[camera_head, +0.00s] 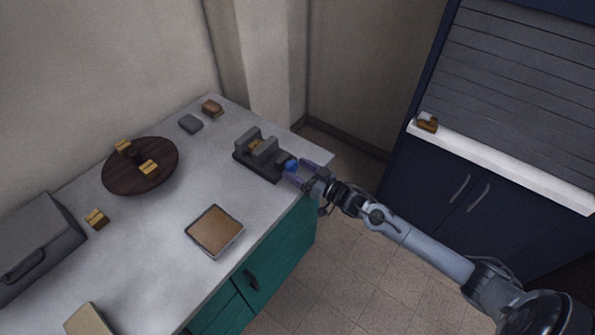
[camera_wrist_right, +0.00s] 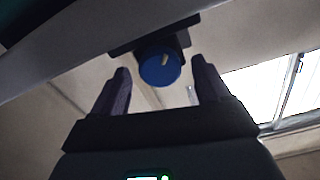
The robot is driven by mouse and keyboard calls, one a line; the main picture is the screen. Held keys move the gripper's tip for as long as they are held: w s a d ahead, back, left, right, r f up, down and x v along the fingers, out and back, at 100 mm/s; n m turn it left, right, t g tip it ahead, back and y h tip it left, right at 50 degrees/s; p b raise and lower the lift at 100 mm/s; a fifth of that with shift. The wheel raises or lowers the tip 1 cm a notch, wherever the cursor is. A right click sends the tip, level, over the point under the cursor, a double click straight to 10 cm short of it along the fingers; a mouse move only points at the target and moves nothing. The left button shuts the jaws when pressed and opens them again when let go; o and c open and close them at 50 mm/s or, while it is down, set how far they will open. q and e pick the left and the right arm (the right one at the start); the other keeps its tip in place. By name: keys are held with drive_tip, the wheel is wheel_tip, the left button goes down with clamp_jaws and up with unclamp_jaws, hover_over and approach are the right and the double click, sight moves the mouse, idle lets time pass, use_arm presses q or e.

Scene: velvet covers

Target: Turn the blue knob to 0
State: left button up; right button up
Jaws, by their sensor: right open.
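The blue knob (camera_head: 291,166) is on the front of a small dark grey device (camera_head: 258,152) at the right end of the counter. In the right wrist view the knob (camera_wrist_right: 160,68) is a round blue dial with a pale pointer mark near its top right. No numbers are legible. My right gripper (camera_head: 302,171) is at the knob. In the right wrist view its two fingers (camera_wrist_right: 162,88) are spread apart, one on each side of the knob, with gaps visible. My left gripper is not in view.
The pale counter (camera_head: 175,240) carries a round wooden board (camera_head: 140,175), a square tray (camera_head: 214,231), a grey case (camera_head: 38,245) and several small blocks. Teal drawers (camera_head: 262,270) are below. A dark blue cabinet (camera_head: 430,195) stands at right, with open floor between.

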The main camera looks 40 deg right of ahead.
drive_tip(key=shift+w+a, duration=0.1)
drive_tip(key=shift+w, duration=0.2)
drive_tip(key=c, duration=1)
drive_tip(key=shift+c, duration=0.2)
